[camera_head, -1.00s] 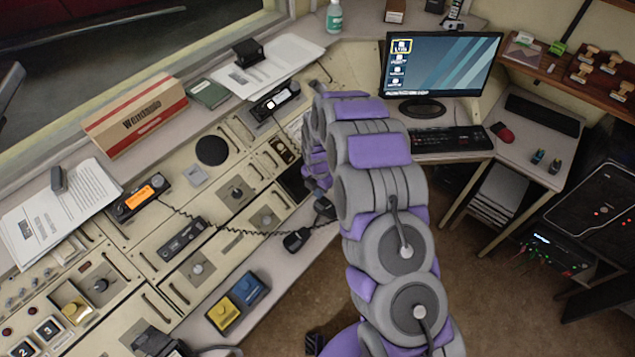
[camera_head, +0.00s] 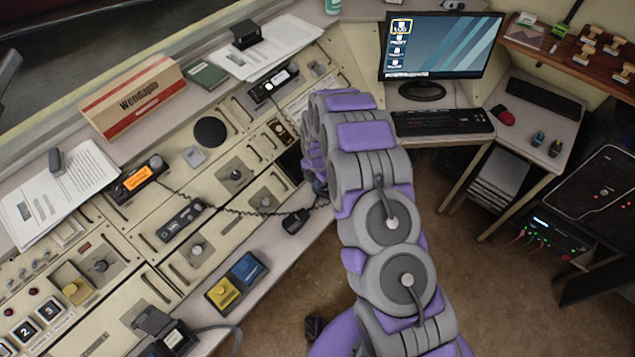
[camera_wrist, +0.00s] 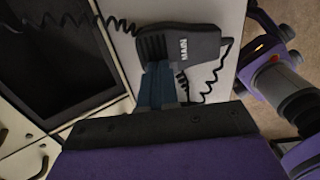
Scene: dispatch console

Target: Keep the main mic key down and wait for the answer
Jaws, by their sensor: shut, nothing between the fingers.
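The black hand mic marked MAIN (camera_wrist: 182,55) lies on the pale console ledge in the wrist view, with a coiled cord. In the head view, a black mic (camera_head: 295,222) lies at the console's front edge, its cord running left toward a radio with an orange display (camera_head: 138,180). My gripper (camera_wrist: 158,70) is shut and empty, its bluish fingertips at the near side of the MAIN mic, overlapping its edge in the picture. I cannot tell whether they press its key. In the head view my arm hides most of the gripper.
A dark recessed panel (camera_wrist: 60,55) lies left of the mic in the wrist view. A yellow and blue switch box (camera_head: 236,282) sits on the front ledge. The monitor (camera_head: 440,48) and keyboard (camera_head: 443,122) stand on the right-hand desk. Open floor lies right of the console.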

